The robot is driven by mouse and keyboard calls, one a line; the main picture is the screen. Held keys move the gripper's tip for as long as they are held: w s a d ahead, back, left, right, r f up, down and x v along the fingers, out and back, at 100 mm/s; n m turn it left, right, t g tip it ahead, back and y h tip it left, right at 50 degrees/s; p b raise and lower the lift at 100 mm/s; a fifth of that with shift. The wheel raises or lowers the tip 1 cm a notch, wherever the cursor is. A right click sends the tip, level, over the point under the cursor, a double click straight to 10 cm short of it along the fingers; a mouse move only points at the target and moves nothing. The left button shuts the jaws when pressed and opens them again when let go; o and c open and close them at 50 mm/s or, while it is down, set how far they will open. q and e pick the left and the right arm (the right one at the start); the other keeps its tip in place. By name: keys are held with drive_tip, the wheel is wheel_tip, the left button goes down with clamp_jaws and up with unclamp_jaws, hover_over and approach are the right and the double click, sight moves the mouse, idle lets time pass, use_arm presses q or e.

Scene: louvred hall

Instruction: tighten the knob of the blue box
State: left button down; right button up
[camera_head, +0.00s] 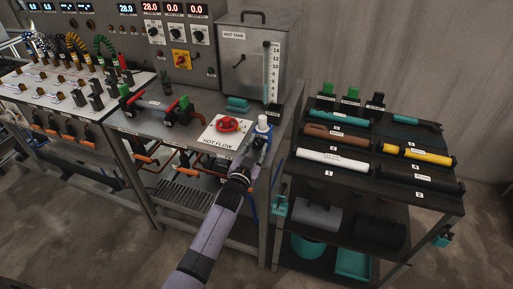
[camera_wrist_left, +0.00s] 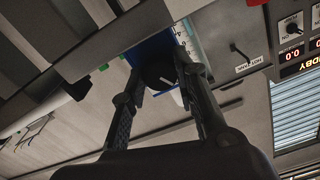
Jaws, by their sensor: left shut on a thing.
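The blue box (camera_wrist_left: 150,46) shows in the left wrist view, and its black round knob (camera_wrist_left: 157,72) with a white mark faces the camera. In the head view the blue box (camera_head: 263,134) is small, at the right front end of the bench, under a white cap-like part. My left gripper (camera_wrist_left: 164,80) has its two fingers on either side of the knob, shut on it. In the head view my left gripper (camera_head: 251,156) reaches up to the box from below, and its fingertips are hard to make out. My right gripper is not in view.
A red valve wheel (camera_head: 227,124) on a white "HOT FLOW" plate stands just left of the box. The steel hot tank (camera_head: 245,58) is behind it. A dark shelf cart (camera_head: 300,178) with rollers stands close on the right. Bare floor lies in front.

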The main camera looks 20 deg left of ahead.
use_arm(q)
drive_tip(key=m+b, duration=0.1)
drive_tip(key=m, duration=0.4)
drive_tip(key=shift+f+m, duration=0.15)
drive_tip(key=shift+m, duration=0.15)
idle(0.5)
drive_tip(key=c, duration=1.5)
unclamp_jaws()
drive_tip(key=shift+c, duration=0.2)
drive_tip(key=s, duration=1.2)
drive_tip(key=shift+a, duration=0.25)
